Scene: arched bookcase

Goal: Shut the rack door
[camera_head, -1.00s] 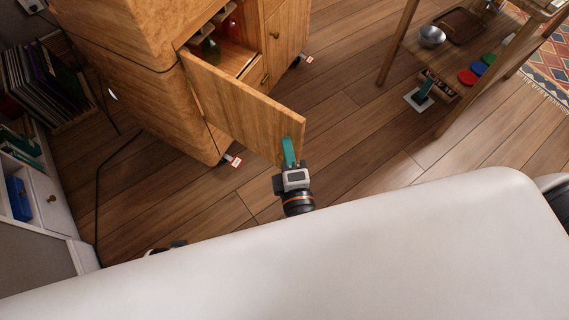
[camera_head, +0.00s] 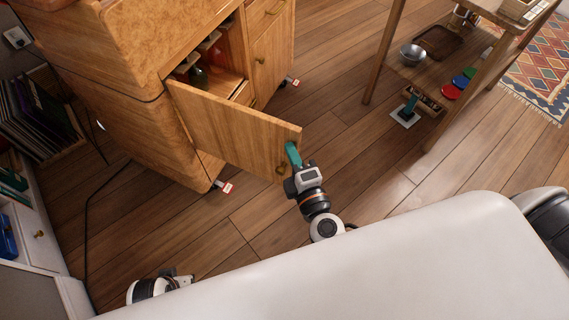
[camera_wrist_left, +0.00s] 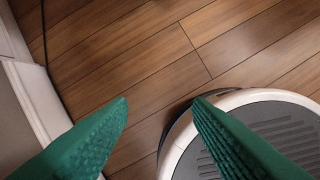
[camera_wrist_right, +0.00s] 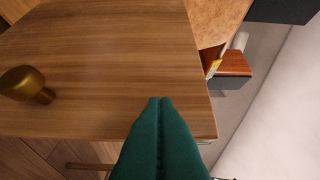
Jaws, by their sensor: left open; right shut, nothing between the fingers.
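The rack door (camera_head: 225,125) is a wooden panel standing open from the wooden cabinet (camera_head: 110,60), hinged at its left edge in the head view. My right gripper (camera_head: 291,148) is shut and empty at the door's free edge; I cannot tell whether it touches. In the right wrist view the door (camera_wrist_right: 100,60) fills much of the picture, with a round brass knob (camera_wrist_right: 24,84) at left and my shut green fingertips (camera_wrist_right: 160,102) near its lower right edge. My left gripper (camera_wrist_left: 162,103) is open and empty above the floor; in the head view only part of the left arm shows.
Inside the open compartment are bottles (camera_head: 197,75). A wooden table (camera_head: 425,75) with a metal bowl (camera_head: 412,54) stands at the right. A white cabinet (camera_head: 40,240) and a dark cable (camera_head: 88,210) are at the left. The floor (camera_head: 330,100) between cabinet and table is clear.

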